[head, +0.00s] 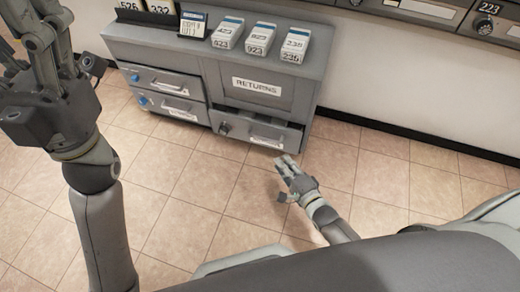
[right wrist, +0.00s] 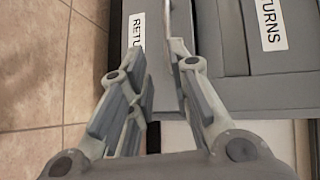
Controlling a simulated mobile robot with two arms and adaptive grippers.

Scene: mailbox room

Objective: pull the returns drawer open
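The returns drawer (head: 240,132) is the lower right drawer of a grey cabinet, below a RETURNS label (head: 257,86). Its front stands a little out from the cabinet, with a narrow dark gap along its top. It has a pale bar handle (head: 268,141) and a dark round knob or lock. My right gripper (head: 283,161) is just in front of the handle. In the right wrist view, its fingers (right wrist: 163,62) are apart, with the handle (right wrist: 180,50) near the right fingertip; contact cannot be told. My left gripper (head: 42,35) is raised at the far left, open and empty, away from the drawer.
Two drawers with blue locks (head: 165,80) are on the cabinet's left side. Several numbered boxes (head: 261,38) and a small sign (head: 192,25) stand on top. Mailboxes (head: 487,22) hang on the wall at upper right. The tiled floor (head: 170,190) before the cabinet is clear.

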